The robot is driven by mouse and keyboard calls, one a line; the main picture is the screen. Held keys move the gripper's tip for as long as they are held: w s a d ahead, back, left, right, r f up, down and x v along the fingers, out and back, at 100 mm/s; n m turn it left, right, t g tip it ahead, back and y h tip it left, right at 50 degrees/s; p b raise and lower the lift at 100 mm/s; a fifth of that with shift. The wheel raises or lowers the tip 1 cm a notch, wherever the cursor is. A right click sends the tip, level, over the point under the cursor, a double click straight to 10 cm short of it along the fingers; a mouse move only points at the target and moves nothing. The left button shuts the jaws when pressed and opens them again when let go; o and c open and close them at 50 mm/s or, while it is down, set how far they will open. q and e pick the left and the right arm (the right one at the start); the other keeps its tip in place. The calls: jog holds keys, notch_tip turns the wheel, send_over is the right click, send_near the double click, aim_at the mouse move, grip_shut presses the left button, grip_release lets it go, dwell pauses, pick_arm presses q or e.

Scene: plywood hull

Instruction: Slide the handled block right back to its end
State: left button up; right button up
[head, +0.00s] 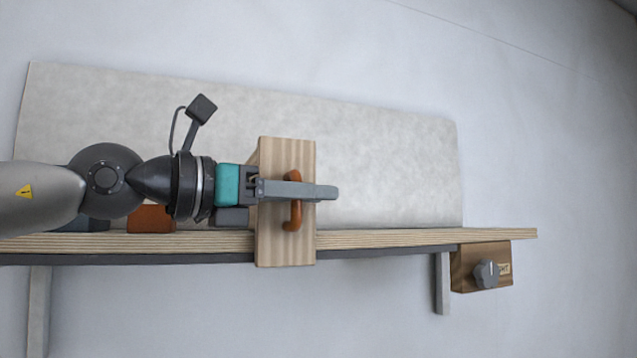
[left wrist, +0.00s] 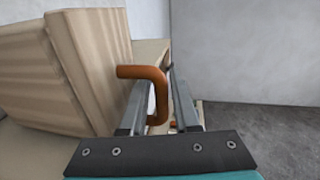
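The handled block (head: 271,245) is a tall pale wooden block with an orange handle (head: 292,217) on its face. It sits across the plywood rail (head: 400,238), left of the rail's right end. My left gripper (head: 325,192) reaches over the block's face from the left, and its finger crosses in front of the handle. In the left wrist view the handle (left wrist: 158,95) stands between the two fingers, with a thin gap seen beside it; the fingers look apart, not clamped. The block (left wrist: 95,65) fills the upper left there. My right gripper is not in view.
A brown wooden box with a grey knob (head: 487,275) hangs under the rail's right end. An orange-brown block (head: 150,219) stands behind the rail at left, partly behind my arm. A pale panel (head: 390,160) rises behind. The rail right of the block is clear.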

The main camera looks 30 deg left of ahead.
pick_arm(q)
jog(key=shift+w+d, duration=0.35)
jog(key=shift+w, duration=0.25)
grip_shut()
dwell(1.2)
